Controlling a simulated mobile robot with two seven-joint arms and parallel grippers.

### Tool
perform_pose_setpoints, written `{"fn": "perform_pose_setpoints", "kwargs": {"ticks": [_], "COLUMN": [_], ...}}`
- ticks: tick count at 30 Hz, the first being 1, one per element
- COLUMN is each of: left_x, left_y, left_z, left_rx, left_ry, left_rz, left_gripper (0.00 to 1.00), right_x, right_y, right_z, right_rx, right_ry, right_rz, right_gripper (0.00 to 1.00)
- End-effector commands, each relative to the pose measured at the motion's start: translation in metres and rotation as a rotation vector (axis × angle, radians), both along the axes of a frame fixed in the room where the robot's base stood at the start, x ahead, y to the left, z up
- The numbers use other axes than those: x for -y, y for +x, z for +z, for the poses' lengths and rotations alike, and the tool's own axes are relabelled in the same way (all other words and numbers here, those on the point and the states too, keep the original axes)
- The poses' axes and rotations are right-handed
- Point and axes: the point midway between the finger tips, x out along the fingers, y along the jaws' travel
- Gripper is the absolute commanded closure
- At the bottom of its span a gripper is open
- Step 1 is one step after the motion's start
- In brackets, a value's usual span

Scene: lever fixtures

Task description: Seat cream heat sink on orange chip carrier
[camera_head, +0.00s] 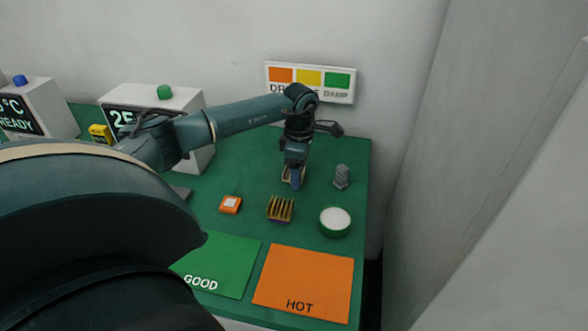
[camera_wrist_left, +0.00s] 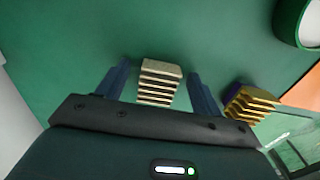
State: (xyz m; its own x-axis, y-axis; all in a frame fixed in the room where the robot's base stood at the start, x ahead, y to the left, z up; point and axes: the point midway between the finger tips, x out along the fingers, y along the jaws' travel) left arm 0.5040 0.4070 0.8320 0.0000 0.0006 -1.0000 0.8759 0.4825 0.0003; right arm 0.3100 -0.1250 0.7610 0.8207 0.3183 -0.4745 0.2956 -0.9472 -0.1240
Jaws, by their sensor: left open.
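The cream heat sink (camera_wrist_left: 158,82) stands on the green table between the two blue fingers of my left gripper (camera_wrist_left: 158,72), with a gap on each side. In the head view the heat sink (camera_head: 287,173) is mostly hidden behind my left gripper (camera_head: 294,178), which is open and points down over it. The orange chip carrier (camera_head: 231,204) lies on the table to the left and nearer, with a pale square on top. My right gripper is not in view.
A gold finned heat sink (camera_head: 280,208) stands just in front of the gripper, also in the wrist view (camera_wrist_left: 250,103). A grey finned piece (camera_head: 341,176) and a green-rimmed white dish (camera_head: 335,221) are to the right. Green GOOD (camera_head: 222,265) and orange HOT (camera_head: 304,280) mats lie in front.

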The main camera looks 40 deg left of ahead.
Motion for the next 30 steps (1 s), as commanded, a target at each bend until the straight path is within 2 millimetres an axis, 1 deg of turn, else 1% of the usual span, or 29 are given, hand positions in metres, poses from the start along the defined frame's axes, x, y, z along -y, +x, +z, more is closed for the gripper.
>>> {"fn": "perform_pose_setpoints", "kwargs": {"ticks": [3, 21, 27, 30], "left_x": [0.0002, 0.0004, 0.0003, 0.0002], "left_y": [0.0001, 0.0002, 0.0003, 0.0008], "left_z": [0.0002, 0.0008, 0.0014, 0.0076], "left_rx": [0.0, 0.0, 0.0, 0.003], "left_ry": [0.0, -0.001, -0.001, -0.001], "left_rz": [0.0, 0.0, 0.0, 0.0], "left_gripper": [0.34, 0.82, 0.83, 0.83], "right_x": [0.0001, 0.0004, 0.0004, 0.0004], "right_y": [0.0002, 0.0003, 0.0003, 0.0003], "right_z": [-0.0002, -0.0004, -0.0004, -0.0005], "right_rx": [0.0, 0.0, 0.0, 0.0], "right_ry": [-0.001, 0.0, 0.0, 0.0], "right_rz": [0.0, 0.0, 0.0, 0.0], "right_gripper": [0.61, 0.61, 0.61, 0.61]}}
